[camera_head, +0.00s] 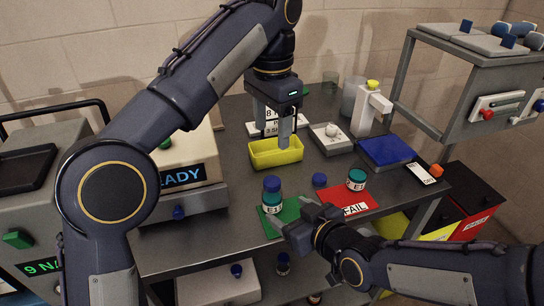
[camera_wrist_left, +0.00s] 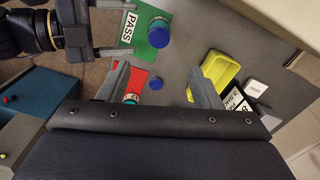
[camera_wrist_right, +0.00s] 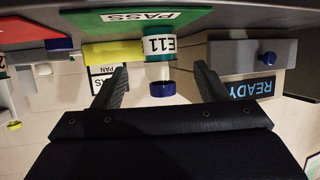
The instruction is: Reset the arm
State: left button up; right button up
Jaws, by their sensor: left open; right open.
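My left gripper (camera_head: 270,128) is open and empty above the yellow tray (camera_head: 290,153), with its fingers pointing down. In the left wrist view its fingers (camera_wrist_left: 162,85) are apart, and the yellow tray (camera_wrist_left: 222,72) lies beyond the right finger. My right gripper (camera_head: 300,222) is open, low at the front edge of the table beside the green PASS mat (camera_head: 292,214). The jar labelled E11 (camera_head: 272,197), with a blue lid, stands upright on that mat. In the right wrist view, which is upside down, the jar (camera_wrist_right: 160,70) shows beyond and between the open fingers (camera_wrist_right: 163,86).
A second jar (camera_head: 356,180) stands on the red FAIL mat (camera_head: 343,200). A grey tray (camera_head: 332,142), a white dispenser (camera_head: 370,108) and a blue pad (camera_head: 386,152) are behind. A machine marked READY (camera_head: 175,175) stands left.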

pick_arm(q)
jog(key=s+a+f+n+t+h+p, duration=0.15)
jog(key=s+a, duration=0.25)
jog(key=a, duration=0.4)
jog(key=s+a+n+t+h+p, duration=0.1)
jog(key=s+a+n, duration=0.25)
jog(key=a, duration=0.45)
jog(key=s+a+f+n+t, duration=0.1)
jog(key=s+a+f+n, duration=0.1)
jog(key=s+f+n, duration=0.2)
jog(key=s+a+f+n+t+h+p, duration=0.1)
jog(key=s+a+f+n+t, duration=0.1)
jog(key=s+f, duration=0.7)
jog(key=s+n, duration=0.1)
jog(key=s, duration=0.2)
jog(key=shift+s+a+f+n, duration=0.25)
jog(key=shift+f+n, duration=0.1)
jog(key=shift+n, duration=0.05)
pick_arm(e)
jog(key=s+d+r+m+g+h, duration=0.2)
jog(key=s+d+m+g, duration=0.3)
jog(key=s+d, duration=1.1)
jog(key=s+m+h, duration=0.1)
jog(key=m, duration=0.2)
jog(key=shift+s+d+r+g, duration=0.15)
jog(key=shift+s+d+g, duration=0.1)
jog(key=shift+s+g, duration=0.05)
